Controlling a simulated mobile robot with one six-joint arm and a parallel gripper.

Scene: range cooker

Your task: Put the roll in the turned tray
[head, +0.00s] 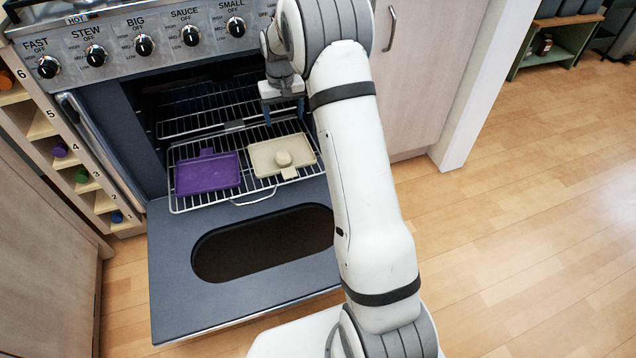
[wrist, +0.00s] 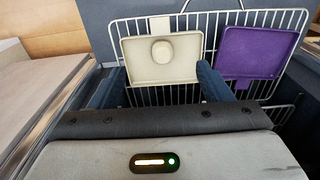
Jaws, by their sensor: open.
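The roll (head: 283,158) is a small, pale, rounded piece lying on the cream tray (head: 262,169); both also show in the wrist view, the roll (wrist: 161,50) near the middle of that tray (wrist: 135,70). The cream tray's tab points out of the oven. The purple tray (head: 207,175) lies beside it on the left, empty, with its tab pointing into the oven; in the wrist view it is on the right (wrist: 255,50). My gripper (head: 284,113) is open and empty, behind and above the cream tray. Its fingers (wrist: 162,84) appear apart at that tray's lower edge in the wrist view.
Both trays lie on a pulled-out wire rack (head: 246,198). The oven door (head: 180,270) is folded down below it. Another rack (head: 195,122) is inside the oven. The knob panel (head: 140,40) is above, and a bottle shelf (head: 62,150) stands on the left.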

